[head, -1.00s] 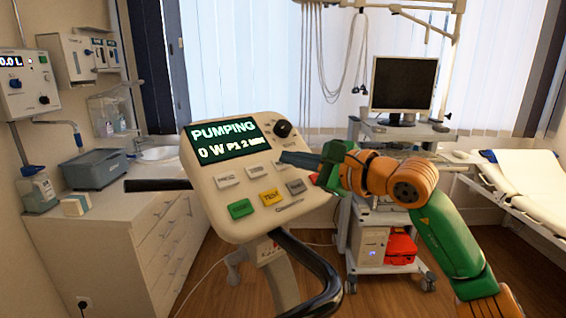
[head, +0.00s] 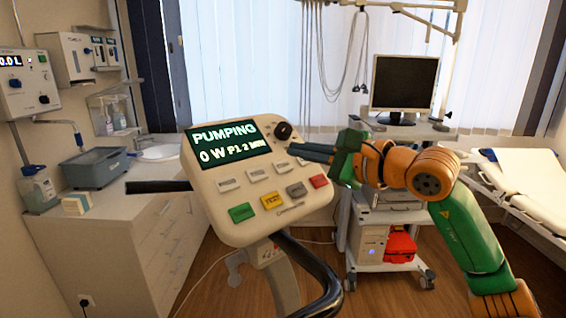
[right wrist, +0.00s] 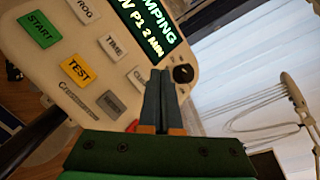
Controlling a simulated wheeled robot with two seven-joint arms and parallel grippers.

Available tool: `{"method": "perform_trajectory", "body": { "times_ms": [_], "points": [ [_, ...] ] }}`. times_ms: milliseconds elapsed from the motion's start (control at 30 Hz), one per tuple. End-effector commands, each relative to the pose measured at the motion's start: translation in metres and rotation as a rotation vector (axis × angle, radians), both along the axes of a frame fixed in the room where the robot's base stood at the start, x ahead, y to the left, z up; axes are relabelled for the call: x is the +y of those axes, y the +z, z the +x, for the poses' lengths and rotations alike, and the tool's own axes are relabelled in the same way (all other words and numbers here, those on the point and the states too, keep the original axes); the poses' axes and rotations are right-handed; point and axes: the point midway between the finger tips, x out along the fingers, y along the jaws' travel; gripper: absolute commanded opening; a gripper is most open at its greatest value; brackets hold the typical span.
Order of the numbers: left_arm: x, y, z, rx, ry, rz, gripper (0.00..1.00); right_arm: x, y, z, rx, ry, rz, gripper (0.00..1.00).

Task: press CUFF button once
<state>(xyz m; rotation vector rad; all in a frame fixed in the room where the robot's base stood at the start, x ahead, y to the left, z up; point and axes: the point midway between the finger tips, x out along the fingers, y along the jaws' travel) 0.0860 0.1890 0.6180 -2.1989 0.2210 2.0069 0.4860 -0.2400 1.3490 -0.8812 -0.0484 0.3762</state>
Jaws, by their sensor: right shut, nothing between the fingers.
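The cream control panel (head: 215,215) has a lit display (head: 228,142) reading "PUMPING, 0 W P1 2 MIN". The pale CUFF button (head: 282,167) is at the right end of its upper button row; its label is too small to read in the head view. In the right wrist view the CUFF button (right wrist: 143,82) is partly hidden behind the fingers, with only the start of its label showing. My right gripper (head: 291,148) is shut and empty, its tips over the panel's right side, between that button and the black knob (head: 283,130). Contact cannot be told. My left gripper is out of view.
Close below are green START (head: 242,212), yellow TEST (head: 271,200), a grey button (head: 297,189) and a red button (head: 320,181). Black handlebars (head: 160,187) flank the panel. A monitor cart (head: 403,85) stands behind my right arm. A bed (head: 525,175) is at right.

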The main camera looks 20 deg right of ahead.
Motion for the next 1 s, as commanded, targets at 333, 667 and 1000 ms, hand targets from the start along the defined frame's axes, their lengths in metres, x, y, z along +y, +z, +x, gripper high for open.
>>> {"method": "perform_trajectory", "body": {
  "times_ms": [333, 667, 1000],
  "points": [
    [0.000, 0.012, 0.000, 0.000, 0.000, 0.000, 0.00, -0.004, 0.024, -0.018, 0.000, 0.000, -0.001, 0.00],
    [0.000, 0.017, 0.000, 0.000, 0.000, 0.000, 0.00, -0.006, 0.031, -0.022, -0.001, -0.001, -0.002, 0.00],
    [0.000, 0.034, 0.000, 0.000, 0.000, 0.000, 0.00, -0.012, 0.063, -0.045, -0.002, -0.002, -0.003, 0.00]
  ]
}}
